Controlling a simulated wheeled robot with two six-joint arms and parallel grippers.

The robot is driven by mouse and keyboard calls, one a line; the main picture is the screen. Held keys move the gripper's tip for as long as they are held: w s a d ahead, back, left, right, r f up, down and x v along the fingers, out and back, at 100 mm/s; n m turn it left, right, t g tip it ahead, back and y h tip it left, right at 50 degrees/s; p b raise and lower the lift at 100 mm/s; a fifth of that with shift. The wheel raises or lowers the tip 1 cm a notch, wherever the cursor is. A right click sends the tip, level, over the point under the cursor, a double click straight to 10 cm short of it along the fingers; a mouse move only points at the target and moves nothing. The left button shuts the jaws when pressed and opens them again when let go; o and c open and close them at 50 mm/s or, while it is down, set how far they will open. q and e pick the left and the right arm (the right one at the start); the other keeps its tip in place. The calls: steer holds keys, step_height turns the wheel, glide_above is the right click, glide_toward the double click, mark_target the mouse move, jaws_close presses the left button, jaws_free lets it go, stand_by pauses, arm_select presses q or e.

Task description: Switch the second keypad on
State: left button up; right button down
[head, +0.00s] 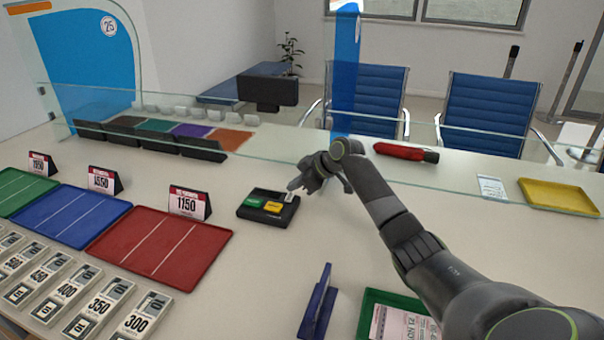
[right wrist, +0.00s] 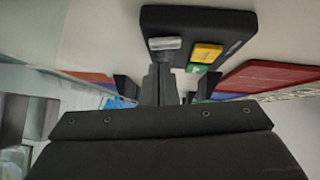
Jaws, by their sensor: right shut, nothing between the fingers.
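A black keypad (head: 250,213) with a green button and a yellow button sits on the counter near the middle of the head view. In the right wrist view the keypad (right wrist: 215,22) is upside down, and a silver switch (right wrist: 165,43) shows beside its yellow button (right wrist: 206,51). My right gripper (head: 296,186) is shut and empty at the keypad's back right corner, close to the silver switch. In the right wrist view its fingertips (right wrist: 164,70) line up with the switch; I cannot tell whether they touch. Only one such keypad is clear. My left gripper is not in view.
Red (head: 150,240), blue (head: 70,215) and green trays with price cards lie to the left. A clear glass screen (head: 460,165) runs behind the keypad. A blue stand (head: 318,305) and a green tray (head: 368,312) are in front.

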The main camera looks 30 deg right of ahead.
steer(key=shift+d+f, duration=0.1)
steer(key=shift+f, duration=0.8)
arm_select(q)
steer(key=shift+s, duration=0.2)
